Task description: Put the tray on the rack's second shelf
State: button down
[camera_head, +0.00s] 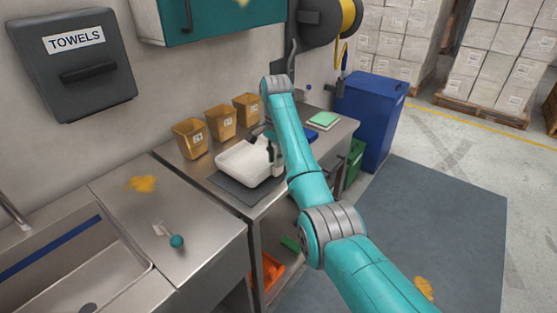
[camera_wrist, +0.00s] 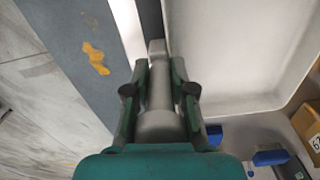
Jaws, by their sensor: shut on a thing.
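The white tray (camera_head: 238,160) is at the dark mat on the steel bench, in front of a row of brown bins. In the wrist view its pale inside and rim (camera_wrist: 235,45) fill the upper right. My gripper (camera_head: 271,147) is at the tray's right side, partly hidden by my arm. I see no rack that I can make out for certain.
Several brown bins (camera_head: 221,122) stand along the wall. A green-and-white item (camera_head: 323,120) lies at the bench's far end. A blue bin (camera_head: 369,115) stands beyond it. The sink counter (camera_head: 125,205) is at left. Open floor (camera_head: 455,220) lies at right.

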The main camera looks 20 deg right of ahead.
jog(key=shift+f, duration=0.8)
jog(key=c, duration=1)
grip_release()
